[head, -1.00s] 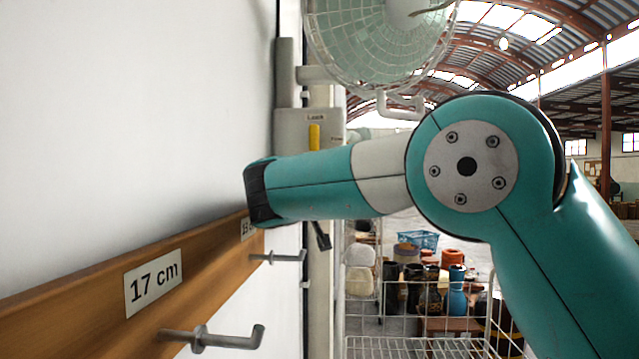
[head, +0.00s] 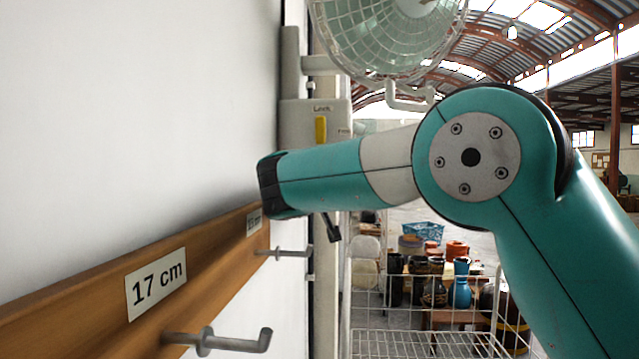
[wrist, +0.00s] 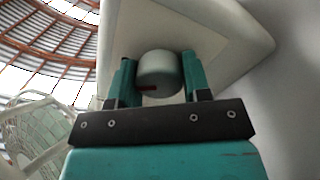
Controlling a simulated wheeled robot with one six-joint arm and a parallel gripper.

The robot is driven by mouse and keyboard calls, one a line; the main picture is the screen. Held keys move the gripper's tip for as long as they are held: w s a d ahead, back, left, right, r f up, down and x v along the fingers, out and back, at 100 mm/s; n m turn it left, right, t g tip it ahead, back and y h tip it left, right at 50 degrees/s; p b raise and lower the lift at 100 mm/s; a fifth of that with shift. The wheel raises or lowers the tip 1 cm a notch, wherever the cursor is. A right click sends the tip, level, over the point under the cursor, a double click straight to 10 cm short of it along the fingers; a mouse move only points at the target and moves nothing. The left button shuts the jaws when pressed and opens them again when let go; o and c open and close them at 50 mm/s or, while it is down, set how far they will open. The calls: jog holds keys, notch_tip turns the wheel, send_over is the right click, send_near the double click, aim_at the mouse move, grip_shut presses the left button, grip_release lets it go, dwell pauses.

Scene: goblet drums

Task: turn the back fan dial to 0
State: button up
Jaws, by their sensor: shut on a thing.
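A wall fan (head: 390,35) with a wire cage hangs at the top of the head view. Below it is a grey control box (head: 298,122) with a yellow lever (head: 321,130) under the word "Lock". In the wrist view, my gripper (wrist: 158,78) is shut on a round grey dial (wrist: 160,70), with one teal finger on each side. A dark red mark shows low on the dial's face. The dial sits on a pale housing (wrist: 200,30). I cannot read any numbers around it. In the head view my arm hides the dial and the fingers.
A wire cart (head: 425,343) stands below my arm. Pots and drums (head: 440,285) stand beyond it.

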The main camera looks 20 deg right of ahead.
jog(key=shift+r+n, duration=0.1)
jog(key=shift+n, duration=0.2)
jog(key=n+p, duration=0.2)
jog(key=n, duration=0.3)
jog(key=shift+n+p, duration=0.4)
jog(key=n+p, duration=0.4)
jog(key=n, duration=0.2)
jog(key=shift+a+n+t, duration=0.1)
jog(key=shift+n+t, duration=0.2)
jog(key=n+p, duration=0.5)
jog(key=n, duration=0.1)
jog(key=shift+n+y+p, duration=0.3)
jog(key=shift+y, duration=0.1)
jog(key=shift+f+n+p, duration=0.15)
jog(key=shift+n+p, duration=0.35)
jog(key=shift+n, duration=0.75)
jog(key=shift+f+n+p, duration=0.15)
jog(key=shift+n+p, duration=0.35)
jog(key=shift+n, duration=0.75)
jog(key=shift+f, duration=0.1)
jog(key=o, duration=0.8)
jog(key=shift+o, duration=0.6)
